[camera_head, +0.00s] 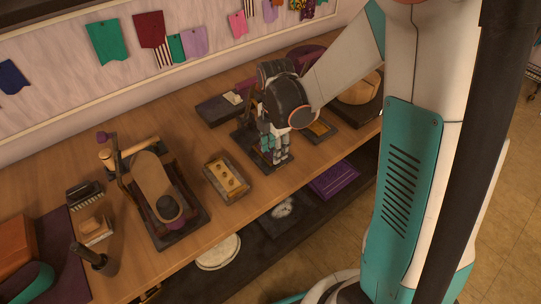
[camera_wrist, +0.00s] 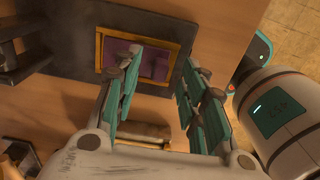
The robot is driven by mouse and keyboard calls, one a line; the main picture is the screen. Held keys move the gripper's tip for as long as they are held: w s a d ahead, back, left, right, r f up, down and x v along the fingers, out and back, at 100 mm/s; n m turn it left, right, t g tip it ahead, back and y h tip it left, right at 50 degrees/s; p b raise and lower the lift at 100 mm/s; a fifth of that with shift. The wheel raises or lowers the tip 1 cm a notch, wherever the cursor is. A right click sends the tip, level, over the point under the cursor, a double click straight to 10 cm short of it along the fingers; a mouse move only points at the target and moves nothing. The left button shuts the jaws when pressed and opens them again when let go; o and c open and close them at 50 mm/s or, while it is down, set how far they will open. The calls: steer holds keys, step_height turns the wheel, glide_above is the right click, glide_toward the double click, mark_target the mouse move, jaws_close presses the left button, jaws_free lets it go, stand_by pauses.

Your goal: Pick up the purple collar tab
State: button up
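My gripper (camera_head: 276,153) points down over the workbench in the head view, right of the brass-topped block. In the wrist view my gripper (camera_wrist: 159,60) is open, its two teal-padded fingers apart with nothing held between them. Ahead of the fingertips, a dark board (camera_wrist: 178,35) bears a yellow-rimmed frame (camera_wrist: 105,32) with purple inside. A small raised purple piece (camera_wrist: 155,66), seemingly the collar tab, shows at the frame's right side, between the fingertips in the picture. The left finger partly covers the purple area.
A brass-topped block (camera_head: 227,178) and a wooden press-like stand (camera_head: 153,185) stand to the left. A dark box (camera_head: 218,109) lies behind my gripper. A round wooden piece (camera_head: 359,91) is at the right. A lower shelf holds a purple flat item (camera_head: 334,179).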

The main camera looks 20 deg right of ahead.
steer(key=shift+f, duration=0.55)
jaws_close()
steer(key=shift+r, duration=0.1)
steer(key=shift+r, duration=0.1)
